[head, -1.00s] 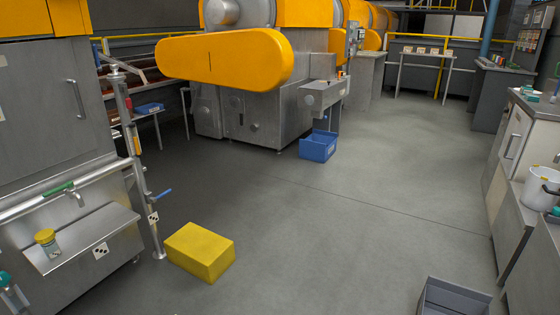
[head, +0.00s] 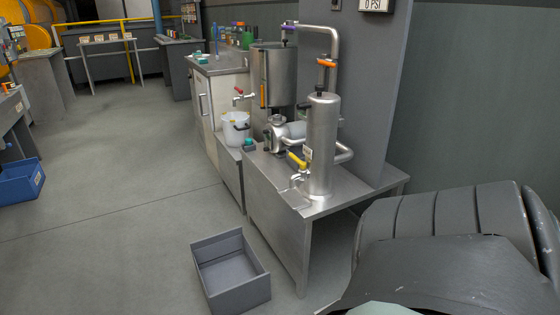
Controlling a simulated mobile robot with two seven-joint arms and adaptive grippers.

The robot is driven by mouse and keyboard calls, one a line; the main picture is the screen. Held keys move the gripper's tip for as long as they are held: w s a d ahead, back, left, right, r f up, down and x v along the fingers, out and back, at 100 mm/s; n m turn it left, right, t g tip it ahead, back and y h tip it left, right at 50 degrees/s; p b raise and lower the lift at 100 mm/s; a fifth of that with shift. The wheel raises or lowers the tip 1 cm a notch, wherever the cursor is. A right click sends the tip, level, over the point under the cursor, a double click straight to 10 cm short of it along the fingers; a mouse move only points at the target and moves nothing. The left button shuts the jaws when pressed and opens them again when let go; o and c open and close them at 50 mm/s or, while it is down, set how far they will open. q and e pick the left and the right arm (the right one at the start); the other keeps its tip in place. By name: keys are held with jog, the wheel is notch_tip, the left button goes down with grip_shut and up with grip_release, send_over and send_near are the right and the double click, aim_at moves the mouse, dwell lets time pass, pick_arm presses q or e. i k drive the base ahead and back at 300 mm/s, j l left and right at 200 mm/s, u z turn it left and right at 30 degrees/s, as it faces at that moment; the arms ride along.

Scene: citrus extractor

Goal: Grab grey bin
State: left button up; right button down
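The grey bin (head: 240,293) is an open, empty rectangular box. It sits on the floor in the lower middle of the head view, in front of the metal bench. No gripper shows in this view, so nothing is seen touching the bin. A large dark grey rounded form fills the lower right corner; I cannot tell what it is.
A metal bench (head: 262,208) with a steel cylinder (head: 321,150) and pipes stands right behind the bin. A white bucket (head: 235,132) sits farther along. A blue bin (head: 20,182) is at the left edge. The floor (head: 110,215) left of the grey bin is clear.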

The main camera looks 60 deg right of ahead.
aim_at(233, 281)
jog(key=z, duration=1.55)
jog(key=i+j+z, duration=0.15)
jog(key=z, duration=0.2)
jog(key=i+j+z, duration=0.15)
jog(key=z, duration=0.2)
jog(key=i+j+z, duration=0.15)
jog(key=z, duration=0.2)
jog(key=j, duration=0.1)
